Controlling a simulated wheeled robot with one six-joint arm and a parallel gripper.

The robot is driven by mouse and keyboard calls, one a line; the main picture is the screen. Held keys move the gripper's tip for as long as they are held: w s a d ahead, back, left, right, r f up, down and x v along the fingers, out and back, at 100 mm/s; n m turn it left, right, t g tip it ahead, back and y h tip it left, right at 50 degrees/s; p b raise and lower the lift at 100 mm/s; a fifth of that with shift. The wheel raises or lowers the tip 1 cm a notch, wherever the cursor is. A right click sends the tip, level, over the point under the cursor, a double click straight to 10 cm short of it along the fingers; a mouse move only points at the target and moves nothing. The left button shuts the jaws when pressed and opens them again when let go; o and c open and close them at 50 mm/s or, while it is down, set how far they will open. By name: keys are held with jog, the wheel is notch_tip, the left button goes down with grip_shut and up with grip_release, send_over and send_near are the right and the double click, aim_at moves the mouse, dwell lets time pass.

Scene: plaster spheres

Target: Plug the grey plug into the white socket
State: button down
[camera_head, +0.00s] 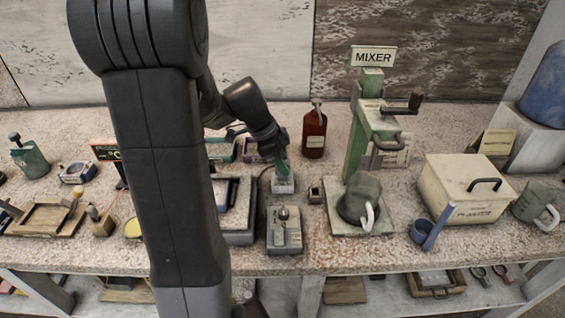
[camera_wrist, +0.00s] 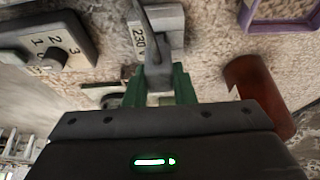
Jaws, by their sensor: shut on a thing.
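The white socket (camera_head: 283,186) sits on the bench below my gripper in the head view. In the wrist view the socket (camera_wrist: 171,22) is a pale block marked 230 V, just past my fingertips. My gripper (camera_wrist: 160,86) has green fingers, shut on the grey plug (camera_wrist: 157,76), with a dark cable running from it across the socket. In the head view my gripper (camera_head: 281,170) points down right at the socket and hides the plug. The plug is at or very close to the socket; I cannot tell whether it is inserted.
A grey box with a knob (camera_head: 284,230) stands in front of the socket. A red-brown bottle (camera_head: 314,134) stands behind, to the right. The green mixer (camera_head: 356,140) stands further right, and a small dark block (camera_head: 315,195) lies near the socket.

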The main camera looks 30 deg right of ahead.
jog(key=shift+f+b, duration=0.9)
jog(key=c, duration=1.1)
grip_release()
jog(key=shift+r, duration=0.15)
jog(key=shift+r+p, duration=1.05)
jog(key=shift+r, duration=0.85)
jog(key=shift+f, duration=0.1)
notch_tip(320, 180, down, 4)
jog(key=shift+f+b, duration=0.1)
jog(key=shift+b, duration=1.05)
jog(key=shift+r+p, duration=0.5)
jog(key=shift+r, duration=0.05)
